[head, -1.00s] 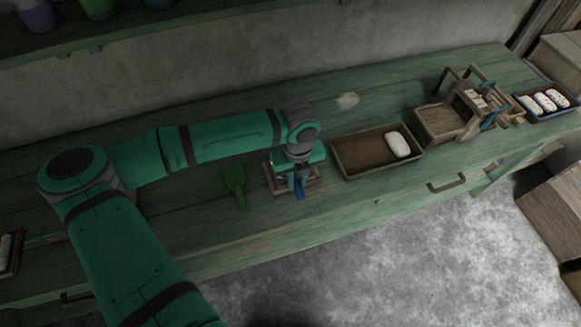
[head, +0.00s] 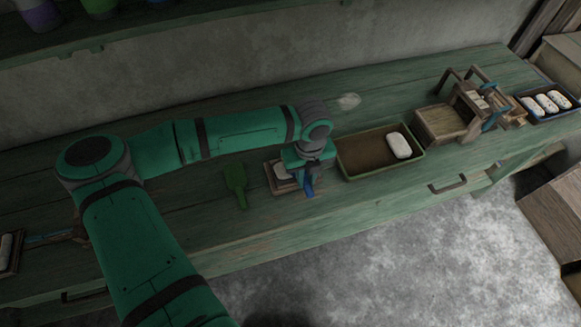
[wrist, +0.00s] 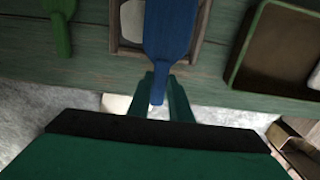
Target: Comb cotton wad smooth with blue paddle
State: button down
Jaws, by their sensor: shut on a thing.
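My gripper (wrist: 159,92) is shut on the handle of the blue paddle (wrist: 170,30). In the head view the paddle's blue handle (head: 309,186) shows below my gripper. The paddle's broad part lies over a small wooden frame (wrist: 125,47), which also shows in the head view (head: 281,186). A white cotton wad (wrist: 132,20) shows inside the frame, left of the paddle and partly covered by it. In the head view a pale part of the wad (head: 285,171) shows beside my gripper. Whether the paddle touches the wad cannot be told.
A green paddle (head: 235,185) lies left of the frame. A tray (head: 363,154) with one white roll (head: 399,145) stands to the right. Farther right are a small wooden loom (head: 450,119) and a tray of white rolls (head: 546,101).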

jog(key=a, duration=0.1)
jog(key=s+a, duration=0.1)
jog(key=a, duration=0.1)
jog(key=shift+s+a, duration=0.2)
jog(key=shift+a, duration=0.05)
jog(key=shift+w+d, duration=0.25)
jog(key=shift+d, duration=0.55)
jog(key=shift+w+d, duration=0.3)
jog(key=shift+d, duration=0.45)
jog(key=shift+w+d, duration=0.25)
jog(key=shift+d, duration=0.55)
jog(key=shift+s+a, duration=0.25)
jog(key=shift+a, duration=0.55)
jog(key=shift+s+a, duration=0.25)
jog(key=shift+a, duration=0.55)
jog(key=shift+s+a, duration=0.25)
jog(key=shift+a, duration=0.55)
